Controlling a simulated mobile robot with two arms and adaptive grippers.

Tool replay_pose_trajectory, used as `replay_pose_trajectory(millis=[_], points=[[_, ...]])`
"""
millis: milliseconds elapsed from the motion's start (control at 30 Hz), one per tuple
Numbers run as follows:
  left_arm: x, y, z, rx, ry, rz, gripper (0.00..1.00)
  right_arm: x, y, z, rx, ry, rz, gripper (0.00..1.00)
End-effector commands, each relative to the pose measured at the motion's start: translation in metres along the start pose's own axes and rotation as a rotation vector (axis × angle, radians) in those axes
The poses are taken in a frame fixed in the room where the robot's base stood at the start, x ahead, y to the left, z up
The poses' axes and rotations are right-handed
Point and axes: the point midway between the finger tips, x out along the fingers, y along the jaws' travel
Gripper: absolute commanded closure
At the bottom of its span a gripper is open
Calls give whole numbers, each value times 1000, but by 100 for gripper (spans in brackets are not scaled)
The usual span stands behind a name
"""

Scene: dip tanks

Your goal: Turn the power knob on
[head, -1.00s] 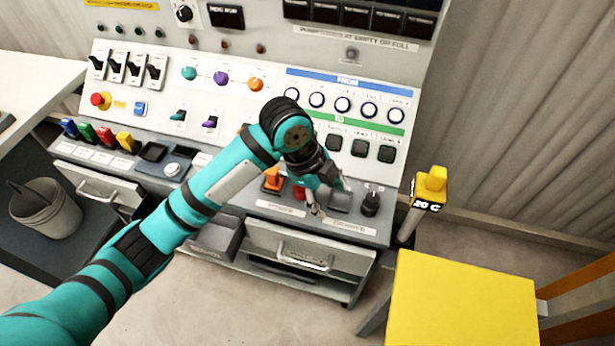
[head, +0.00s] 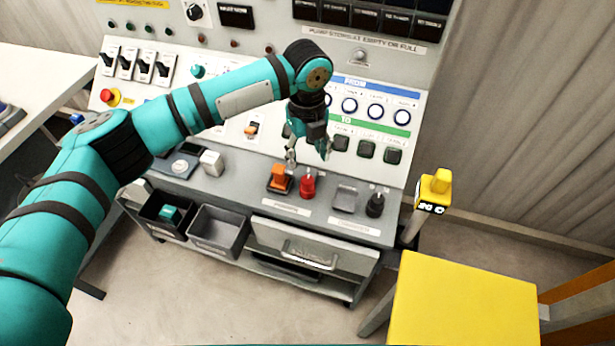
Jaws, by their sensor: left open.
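A black rotary knob (head: 195,12) sits on a white plate at the top left of the grey control panel (head: 270,20). Its label is too small to read, so I cannot be sure it is the power knob. My left gripper (head: 308,156) is open and empty, pointing down in front of the lower panel. It is well below and to the right of that knob, above a red-handled control (head: 308,185) and an orange switch (head: 280,178). My left arm covers part of the panel's middle. My right gripper is not in view.
A black-handled control (head: 375,205) stands at the ledge's right. A red stop button (head: 110,96) and black toggle switches (head: 145,68) are at the left. A yellow-topped stand (head: 465,300) and a yellow post display (head: 435,190) stand at the right. Grey bins (head: 218,232) sit below.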

Motion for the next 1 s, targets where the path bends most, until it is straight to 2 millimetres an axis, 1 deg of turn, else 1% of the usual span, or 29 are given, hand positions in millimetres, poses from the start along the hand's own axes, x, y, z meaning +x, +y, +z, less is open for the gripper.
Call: replay_pose_trajectory(millis=[33, 100, 300, 400, 500, 667, 900, 1000], points=[[11, 1, -1, 0, 2, 4, 45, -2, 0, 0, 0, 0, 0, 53], [26, 0, -1, 0, 1, 3, 45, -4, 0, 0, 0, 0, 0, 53], [66, 0, -1, 0, 1, 2, 45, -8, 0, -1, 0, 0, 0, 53], [81, 0, 0, 0, 0, 1, 45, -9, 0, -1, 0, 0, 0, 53], [91, 0, 0, -1, 0, 1, 45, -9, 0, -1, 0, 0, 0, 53], [99, 0, -1, 0, 0, -1, 45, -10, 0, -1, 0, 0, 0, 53], [99, 0, 0, 0, -1, -1, 45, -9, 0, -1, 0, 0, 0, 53], [99, 0, 0, 0, -1, -1, 58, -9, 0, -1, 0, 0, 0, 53]])
